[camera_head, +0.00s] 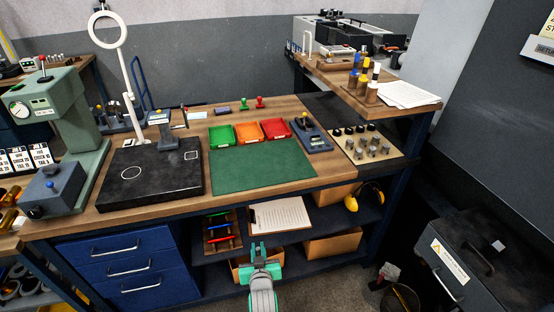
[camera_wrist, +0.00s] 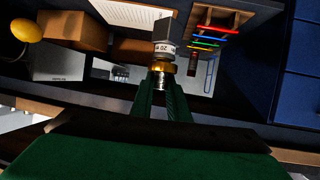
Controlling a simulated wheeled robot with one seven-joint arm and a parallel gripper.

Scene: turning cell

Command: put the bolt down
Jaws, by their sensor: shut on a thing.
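My gripper (camera_head: 258,250) is in front of the bench, over the gap before the lower shelf. In the wrist view my gripper (camera_wrist: 161,88) has its green fingers shut on a small round part, which I take to be the bolt (camera_wrist: 162,67). It shows a silver section between the fingertips, a brass-coloured band and a grey end with dark marking. In the head view the held part cannot be made out. The bolt touches no surface that I can see. The green mat (camera_head: 260,168) on the bench top is bare.
Red, orange and green trays (camera_head: 247,132) stand behind the mat. A black plate (camera_head: 150,185) lies to its left, a beige holder with knobs (camera_head: 368,150) to its right. Below are a shelf with a clipboard (camera_head: 280,216), cardboard boxes (camera_head: 332,245) and blue drawers (camera_head: 125,268).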

